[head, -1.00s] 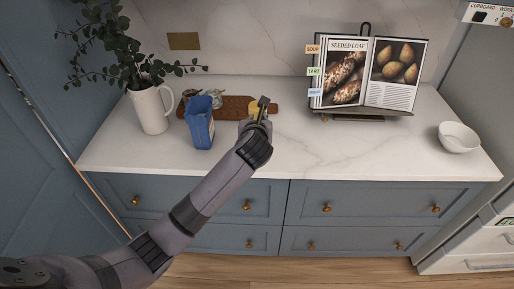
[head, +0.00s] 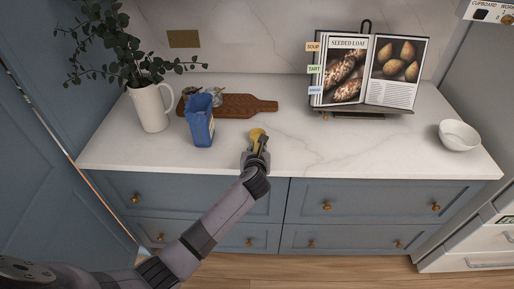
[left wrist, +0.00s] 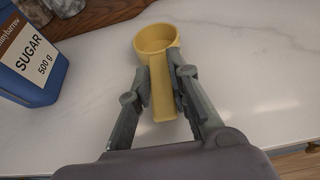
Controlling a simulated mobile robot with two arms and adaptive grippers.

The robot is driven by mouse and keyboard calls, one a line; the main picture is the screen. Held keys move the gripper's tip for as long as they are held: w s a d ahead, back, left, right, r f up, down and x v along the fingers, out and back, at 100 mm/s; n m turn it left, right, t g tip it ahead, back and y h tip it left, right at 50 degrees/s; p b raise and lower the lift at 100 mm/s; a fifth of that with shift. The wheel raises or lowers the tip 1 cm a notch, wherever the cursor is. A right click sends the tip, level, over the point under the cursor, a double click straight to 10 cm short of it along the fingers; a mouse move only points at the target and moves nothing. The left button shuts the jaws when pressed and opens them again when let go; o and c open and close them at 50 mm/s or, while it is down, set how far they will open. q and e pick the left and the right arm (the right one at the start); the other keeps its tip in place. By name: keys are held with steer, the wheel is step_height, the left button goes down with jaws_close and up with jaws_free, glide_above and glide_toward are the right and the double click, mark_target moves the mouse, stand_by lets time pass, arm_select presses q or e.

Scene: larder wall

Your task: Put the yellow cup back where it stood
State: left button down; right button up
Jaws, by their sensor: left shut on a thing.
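The yellow cup (head: 257,134) is a small round scoop with a flat handle; it shows larger in the left wrist view (left wrist: 155,38). My left gripper (head: 257,148) is shut on the cup's handle. In the left wrist view its two fingers (left wrist: 165,90) lie on either side of the handle, with the bowl beyond the fingertips, opening visible and empty. The cup is over the front-middle part of the white counter; I cannot tell whether it touches the surface. My right gripper is not in view.
A blue sugar packet (head: 199,122) stands left of the gripper, before a wooden board (head: 240,106) and small jars (head: 215,97). A white jug (head: 151,108) holds leafy stems. A cookbook stand (head: 365,110) and white bowl (head: 458,136) are on the right. The counter's middle right is clear.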

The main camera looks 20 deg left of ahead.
arm_select(q)
steer(key=c, duration=1.5)
jaws_free()
